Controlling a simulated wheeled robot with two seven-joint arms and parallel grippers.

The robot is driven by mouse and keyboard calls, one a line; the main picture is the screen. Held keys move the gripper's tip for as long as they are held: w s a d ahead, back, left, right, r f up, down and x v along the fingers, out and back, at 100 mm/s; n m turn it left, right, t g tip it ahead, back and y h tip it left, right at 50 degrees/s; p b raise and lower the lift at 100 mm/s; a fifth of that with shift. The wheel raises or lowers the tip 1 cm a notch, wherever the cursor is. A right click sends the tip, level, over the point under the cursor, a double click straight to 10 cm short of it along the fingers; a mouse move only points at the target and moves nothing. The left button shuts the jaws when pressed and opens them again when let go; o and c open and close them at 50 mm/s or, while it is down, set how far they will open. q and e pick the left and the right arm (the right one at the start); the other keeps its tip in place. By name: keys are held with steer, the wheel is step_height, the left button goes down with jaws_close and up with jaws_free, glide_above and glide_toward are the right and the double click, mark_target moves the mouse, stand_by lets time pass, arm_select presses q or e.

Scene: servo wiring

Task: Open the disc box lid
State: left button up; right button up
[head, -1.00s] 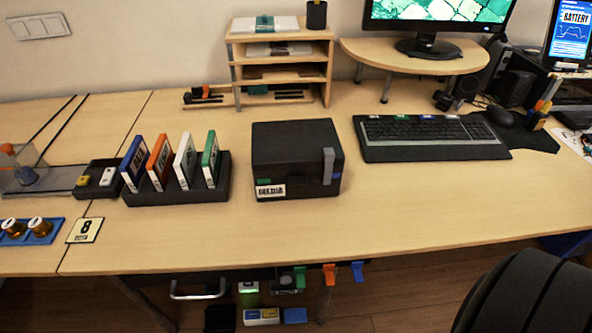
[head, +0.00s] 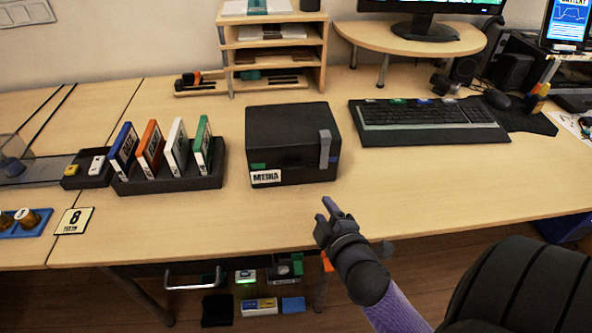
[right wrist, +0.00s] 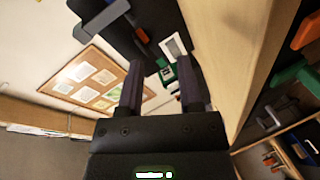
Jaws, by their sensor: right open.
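The disc box (head: 292,140) is a black box with a white MEDIA label (head: 266,177) and a grey latch or handle (head: 325,148) on its front right. Its lid looks shut. In the right wrist view the dark box (right wrist: 145,35) is above and ahead of the fingers. My right gripper (head: 326,213) is at the table's front edge, in front of and below the box's right side, apart from it. It also shows in the right wrist view (right wrist: 158,80), open, with nothing between its fingers. My left gripper is not in view.
A black rack (head: 168,182) with several upright coloured cases stands left of the box. A keyboard (head: 430,118) lies to the right, and a wooden shelf (head: 272,50) stands behind. The table (head: 215,225) is bare in front of the box. A black chair (head: 520,290) is at the lower right.

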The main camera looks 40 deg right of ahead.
mark_target(295, 169)
steer(key=shift+w+d+r+n+t+y, duration=0.15)
steer(key=shift+w+r+n+t, duration=0.1)
steer(key=shift+n+t, duration=0.25)
steer(key=shift+w+d+r+n+t+y, duration=0.2)
steer(key=shift+n+t, duration=0.1)
steer(key=shift+n, duration=0.4)
steer(key=shift+w+r+n+t+y, duration=0.15)
steer(key=shift+n+t+y, duration=0.15)
steer(key=shift+n, duration=0.2)
steer(key=shift+w+r+n+t+y, duration=0.15)
steer(key=shift+n+t, duration=0.15)
steer(key=shift+n, duration=0.2)
steer(key=shift+a+n+t+y, duration=0.1)
steer(key=shift+n+t+y, duration=0.3)
steer(key=shift+n, duration=0.5)
steer(key=shift+w+r+n, duration=0.1)
steer(key=shift+w+n, duration=0.15)
steer(key=shift+n, duration=0.05)
steer(key=w, duration=0.3)
steer(key=w+b, duration=0.1)
steer(key=w, duration=0.2)
steer(key=w+d+b, duration=0.1)
steer(key=w, duration=0.2)
steer(key=shift+w+d, duration=0.1)
steer(key=shift+w, duration=0.1)
steer(key=shift+c, duration=0.2)
jaws_close()
